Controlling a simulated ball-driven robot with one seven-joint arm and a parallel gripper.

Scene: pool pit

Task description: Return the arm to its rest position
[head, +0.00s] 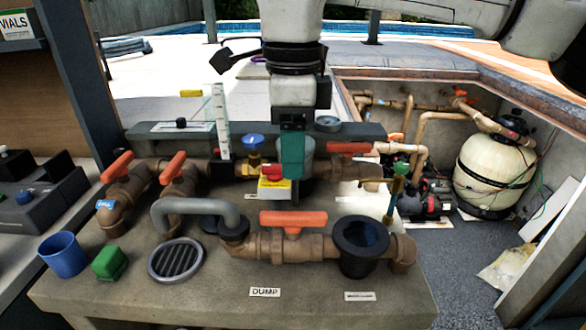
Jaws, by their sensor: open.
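My arm enters from the top right and hangs down in the middle of the head view. My gripper (293,172) points down over the bench, with its teal fingers in front of the pipework. The fingers line up one behind the other from here, so the gap between them is hard to see. Nothing shows held in it. The fingers are close to a yellow and red piece (273,184) on the pipes; I cannot tell whether they touch it.
The bench (200,295) carries brown pipes with orange valve handles (293,219), a black open cup (361,247), a round drain grate (176,260), a blue cup (63,255) and a green block (109,263). A post (75,75) stands left. A pit with a cream tank (492,172) lies right.

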